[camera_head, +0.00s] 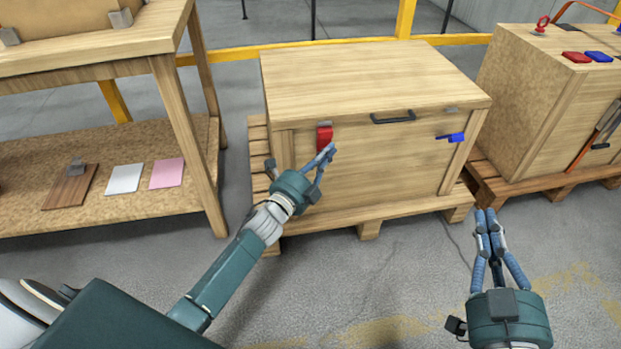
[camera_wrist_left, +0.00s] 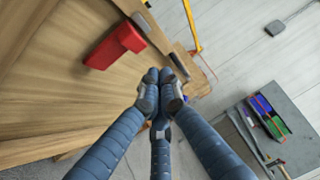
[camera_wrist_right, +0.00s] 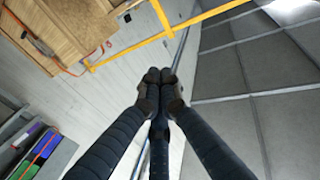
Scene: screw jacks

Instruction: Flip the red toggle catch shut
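The red toggle catch (camera_head: 324,137) is on the front of the wooden crate (camera_head: 372,80), near its upper left. It also shows in the left wrist view (camera_wrist_left: 114,46), where it stands out from the crate face. My left gripper (camera_head: 331,150) is just below and right of the catch in the head view. Its fingertips (camera_wrist_left: 160,76) are together and empty, and the catch appears apart from them. My right gripper (camera_head: 485,214) is shut and empty over the floor, right of the crate. In the right wrist view (camera_wrist_right: 160,77) its fingertips meet with nothing between them.
A blue toggle catch (camera_head: 457,137) sticks out at the crate's right, beyond a dark handle (camera_head: 393,117). The crate rests on a pallet (camera_head: 408,207). A workbench (camera_head: 100,62) stands at left and another crate (camera_head: 540,90) at right. The floor in front is clear.

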